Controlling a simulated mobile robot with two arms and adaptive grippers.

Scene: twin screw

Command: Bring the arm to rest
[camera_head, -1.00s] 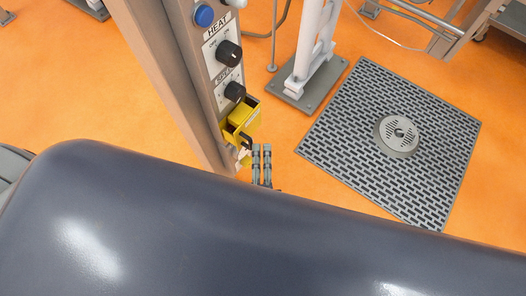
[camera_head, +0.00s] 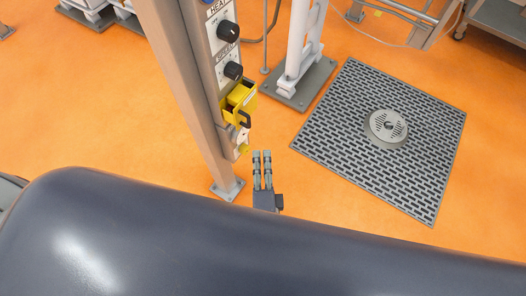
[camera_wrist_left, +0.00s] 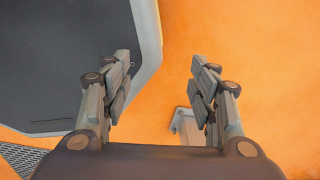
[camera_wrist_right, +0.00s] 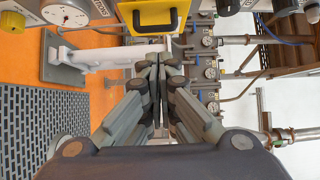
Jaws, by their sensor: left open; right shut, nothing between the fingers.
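My right gripper (camera_head: 262,160) shows in the head view just beyond the edge of my dark body, below and right of a control post (camera_head: 182,80). It is shut and empty, its fingers together and pointing away from me. In the right wrist view the shut fingers (camera_wrist_right: 158,75) point towards a yellow box (camera_wrist_right: 155,15), with a gap to it in the head view. My left gripper (camera_wrist_left: 160,85) shows in the left wrist view, open and empty, with orange floor between its fingers. In the head view my left gripper is not visible.
The post carries black knobs (camera_head: 228,32) and a yellow box (camera_head: 240,97) with a dark handle. A grey floor grate (camera_head: 340,140) with a round drain (camera_head: 386,126) lies to the right. A white stand (camera_head: 300,60) is behind.

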